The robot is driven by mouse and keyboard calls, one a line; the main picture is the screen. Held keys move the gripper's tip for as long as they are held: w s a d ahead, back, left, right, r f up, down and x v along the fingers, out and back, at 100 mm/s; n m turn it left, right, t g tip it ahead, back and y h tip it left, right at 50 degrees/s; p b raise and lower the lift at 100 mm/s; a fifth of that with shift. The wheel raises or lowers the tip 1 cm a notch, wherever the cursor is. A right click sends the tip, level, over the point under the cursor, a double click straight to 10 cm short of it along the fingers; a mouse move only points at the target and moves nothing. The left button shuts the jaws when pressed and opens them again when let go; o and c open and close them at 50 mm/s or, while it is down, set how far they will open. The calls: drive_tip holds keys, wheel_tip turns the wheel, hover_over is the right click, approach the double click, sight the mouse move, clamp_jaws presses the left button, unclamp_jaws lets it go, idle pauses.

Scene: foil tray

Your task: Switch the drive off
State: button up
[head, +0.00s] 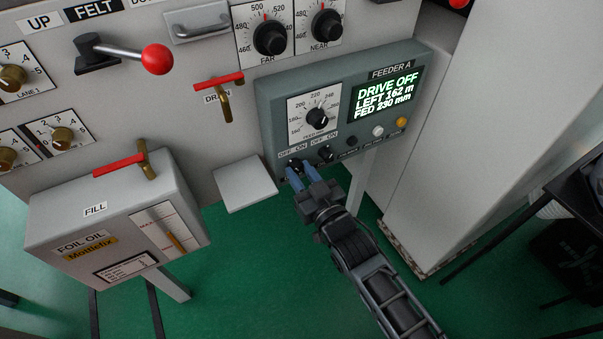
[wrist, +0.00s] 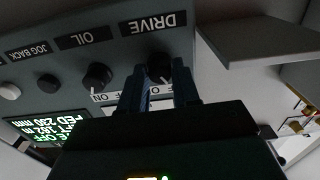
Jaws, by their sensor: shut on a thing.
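The feeder A control box (head: 268,110) is grey, with a lit display (head: 386,94) that reads "DRIVE OFF, LEFT 162 m, FED 230 mm". The drive switch (head: 294,164) is a small black knob at the box's lower left, under an OFF/ON label. In the wrist view, upside down, the knob (wrist: 158,66) sits by the DRIVE label (wrist: 153,22). My gripper (head: 300,172) has its blue fingers shut on this knob.
The oil switch (head: 325,153) is close beside, with jog buttons (head: 377,132) to its right. A red drain handle (head: 219,82) sticks out at the upper left. The foil oil box (head: 120,215) stands to the left.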

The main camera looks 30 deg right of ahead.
drive_tip(key=o, duration=1.1)
drive_tip(key=shift+c, duration=0.2)
drive_tip(key=s, duration=0.7)
drive_tip(key=shift+s, duration=0.4)
drive_tip(key=s+r+g+p, duration=0.15)
drive_tip(key=s+r, duration=0.25)
drive_tip(key=s, duration=0.6)
drive_tip(key=s+r+p, duration=0.3)
drive_tip(key=s+r, duration=0.1)
drive_tip(key=s, duration=0.6)
drive_tip(key=s+r+g+p, duration=0.1)
drive_tip(key=s+r+p, duration=0.2)
drive_tip(key=s+r, duration=0.9)
wheel_tip(320, 180, up, 2)
drive_tip(key=shift+s+r+g+p, duration=0.1)
drive_tip(key=shift+s+g+p, duration=0.15)
drive_tip(key=shift+g+p, duration=0.15)
